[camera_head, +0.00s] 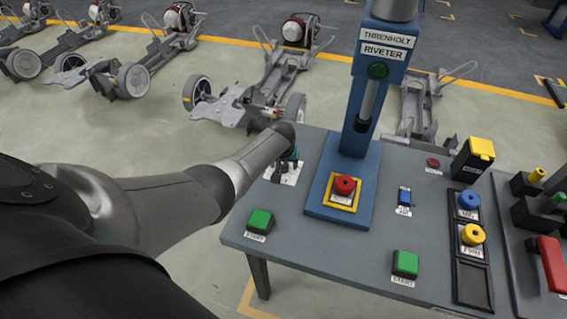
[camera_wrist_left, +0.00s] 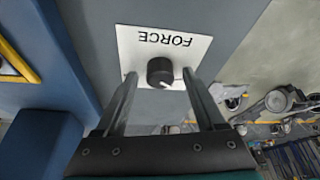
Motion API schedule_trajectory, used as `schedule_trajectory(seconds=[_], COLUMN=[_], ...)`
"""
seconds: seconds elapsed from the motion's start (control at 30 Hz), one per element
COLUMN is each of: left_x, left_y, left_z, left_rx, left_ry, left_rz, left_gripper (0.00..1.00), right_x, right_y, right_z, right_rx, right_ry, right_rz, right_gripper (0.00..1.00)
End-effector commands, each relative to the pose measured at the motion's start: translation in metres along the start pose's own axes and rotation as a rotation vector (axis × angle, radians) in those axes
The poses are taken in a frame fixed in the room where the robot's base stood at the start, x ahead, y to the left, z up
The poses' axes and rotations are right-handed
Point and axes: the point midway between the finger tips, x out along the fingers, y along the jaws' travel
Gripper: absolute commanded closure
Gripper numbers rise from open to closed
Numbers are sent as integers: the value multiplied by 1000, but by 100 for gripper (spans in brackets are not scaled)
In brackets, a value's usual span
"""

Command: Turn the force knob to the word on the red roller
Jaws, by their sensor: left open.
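The force knob (camera_wrist_left: 160,72) is a round black dial on a white plate (camera_wrist_left: 190,45) marked FORCE, which reads upside down in the left wrist view. My left gripper (camera_wrist_left: 159,78) is open, with one finger on each side of the knob and gaps visible. In the head view the gripper (camera_head: 288,160) is over the plate (camera_head: 284,177) and hides the knob. A blue roller (camera_head: 469,200) and a yellow roller (camera_head: 472,235) sit in a black holder at right, with small labels; the yellow one seems to read FIRM. I cannot make out a red roller. My right gripper is not in view.
The blue riveter (camera_head: 345,150) stands just right of my left gripper, with a red button (camera_head: 344,185) at its foot. Green buttons (camera_head: 260,220) (camera_head: 405,263) and a blue switch (camera_head: 404,196) are on the grey table (camera_head: 320,245). Chassis stand behind.

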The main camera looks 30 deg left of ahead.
Motion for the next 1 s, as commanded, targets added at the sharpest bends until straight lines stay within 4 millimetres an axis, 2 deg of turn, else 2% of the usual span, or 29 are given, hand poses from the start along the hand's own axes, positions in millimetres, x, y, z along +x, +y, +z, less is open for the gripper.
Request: schedule_trajectory(seconds=[0.13,0.27,0.57,1.0], left_x=[-4,-16,-57,-117], left_y=[0,0,0,0], left_z=[0,-1,-1,-1], left_rx=[1,2,1,1], left_ry=[0,1,2,1], left_rz=[-1,0,1,0], left_gripper=[29,29,29,29], right_x=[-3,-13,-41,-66], right_y=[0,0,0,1], right_z=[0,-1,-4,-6], right_rx=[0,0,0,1], right_ry=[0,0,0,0], right_rz=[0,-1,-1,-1], right_gripper=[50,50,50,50])
